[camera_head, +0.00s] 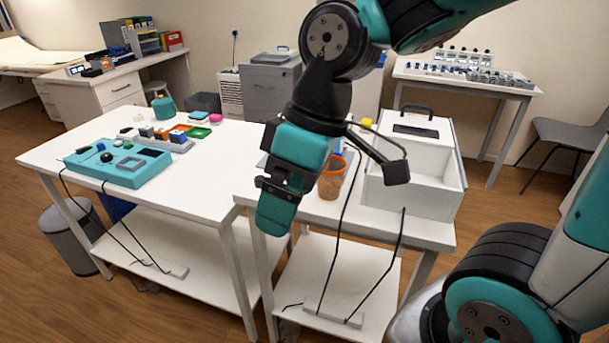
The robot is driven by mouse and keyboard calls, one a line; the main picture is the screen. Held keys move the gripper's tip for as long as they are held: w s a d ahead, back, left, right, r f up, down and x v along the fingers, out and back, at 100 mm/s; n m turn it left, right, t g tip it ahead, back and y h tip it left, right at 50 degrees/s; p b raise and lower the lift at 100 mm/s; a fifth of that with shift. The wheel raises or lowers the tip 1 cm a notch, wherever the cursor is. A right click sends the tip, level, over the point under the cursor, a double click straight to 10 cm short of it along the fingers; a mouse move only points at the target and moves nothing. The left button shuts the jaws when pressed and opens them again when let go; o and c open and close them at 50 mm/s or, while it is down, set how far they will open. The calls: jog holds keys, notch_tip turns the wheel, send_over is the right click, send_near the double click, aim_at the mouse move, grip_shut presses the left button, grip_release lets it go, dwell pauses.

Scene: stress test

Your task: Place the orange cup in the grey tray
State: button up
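The orange cup (331,183) stands upright on the white table, just right of my gripper and left of the white open-topped box. Its upper left part is partly covered by my arm. My gripper (274,212) hangs in front of the table edge, with teal and black parts pointing down. I see nothing held in it, but the gap between its fingers does not show. I cannot clearly pick out the grey tray. A low grey holder (178,145) with small coloured items lies on the left table, and I cannot tell whether it is the tray.
The white open-topped box (412,205) stands right of the cup. A teal panel (118,176) with cables lies at the left table's front. Small coloured items and a teal pot (163,108) stand behind. The middle of the left table (215,175) is clear.

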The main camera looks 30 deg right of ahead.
jog(key=w+d+r+n+p, duration=0.2)
jog(key=w+d+r, duration=0.1)
jog(key=w+d, duration=0.65)
jog(key=n+t+h+p, duration=0.1)
jog(key=n+p, duration=0.1)
send_near(328, 173)
jog(key=w+d+r, duration=0.2)
jog(key=d+r, duration=0.1)
jog(key=r, duration=0.2)
jog(key=shift+d+p+x, duration=0.15)
jog(key=shift+p+x, duration=0.25)
jog(key=shift+x, duration=2.5)
jog(key=shift+d+p+x, duration=0.15)
jog(key=shift+p+x, duration=0.2)
jog(key=shift+x, duration=2.55)
jog(key=shift+d+p+x, duration=0.15)
jog(key=shift+p+x, duration=0.25)
jog(key=shift+x, duration=2.5)
jog(key=shift+s+f, duration=0.15)
jog(key=shift+s, duration=0.05)
jog(key=c, duration=1.1)
jog(key=shift+c, duration=0.2)
